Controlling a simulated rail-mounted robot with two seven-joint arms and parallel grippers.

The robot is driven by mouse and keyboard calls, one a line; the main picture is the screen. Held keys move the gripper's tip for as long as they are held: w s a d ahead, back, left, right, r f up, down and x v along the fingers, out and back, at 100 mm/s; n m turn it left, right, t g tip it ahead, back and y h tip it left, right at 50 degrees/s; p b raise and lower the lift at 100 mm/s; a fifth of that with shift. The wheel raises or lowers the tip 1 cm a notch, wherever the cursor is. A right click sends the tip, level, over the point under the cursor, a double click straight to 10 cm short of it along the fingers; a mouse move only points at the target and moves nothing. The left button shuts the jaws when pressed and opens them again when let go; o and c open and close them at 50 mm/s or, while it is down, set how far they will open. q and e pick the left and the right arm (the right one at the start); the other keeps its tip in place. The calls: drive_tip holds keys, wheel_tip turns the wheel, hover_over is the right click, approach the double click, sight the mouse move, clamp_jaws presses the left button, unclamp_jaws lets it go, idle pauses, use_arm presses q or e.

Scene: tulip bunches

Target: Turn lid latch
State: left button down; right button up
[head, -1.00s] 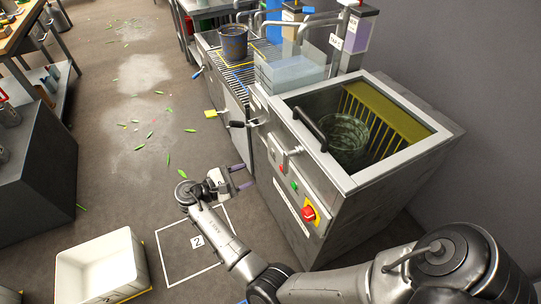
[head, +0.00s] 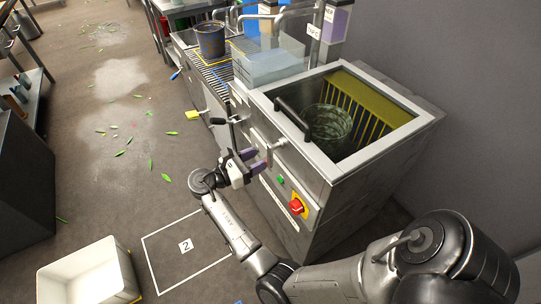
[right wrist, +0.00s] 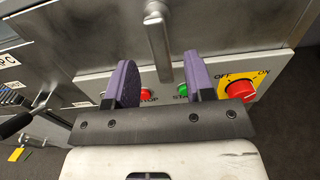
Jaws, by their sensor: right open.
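The lid latch (head: 275,148) is a metal handle on the front of the steel washing machine (head: 325,190), below the rim. In the right wrist view the latch (right wrist: 158,48) is an upright grey bar just ahead of my fingers, between them left to right. My right gripper (head: 257,161) is open and empty, in front of the machine and close to the latch. Its purple fingers (right wrist: 158,82) point at the front panel, and the bar appears beyond their tips. A black handle (head: 292,119) spans the tub's near left edge. My left gripper is not in view.
A red knob on a yellow plate (right wrist: 240,90) and a green button (right wrist: 182,90) sit on the panel near my fingers. A green bucket (head: 328,128) stands in the tub. A white bin (head: 85,274) is on the floor at lower left.

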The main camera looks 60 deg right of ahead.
sight(268, 153)
drive_tip(key=b+x, duration=0.1)
drive_tip(key=x, duration=0.3)
drive_tip(key=shift+d+f, duration=0.1)
drive_tip(key=shift+d, duration=0.1)
drive_tip(key=shift+s+d+b, duration=0.3)
drive_tip(key=shift+d, duration=0.15)
clamp_jaws()
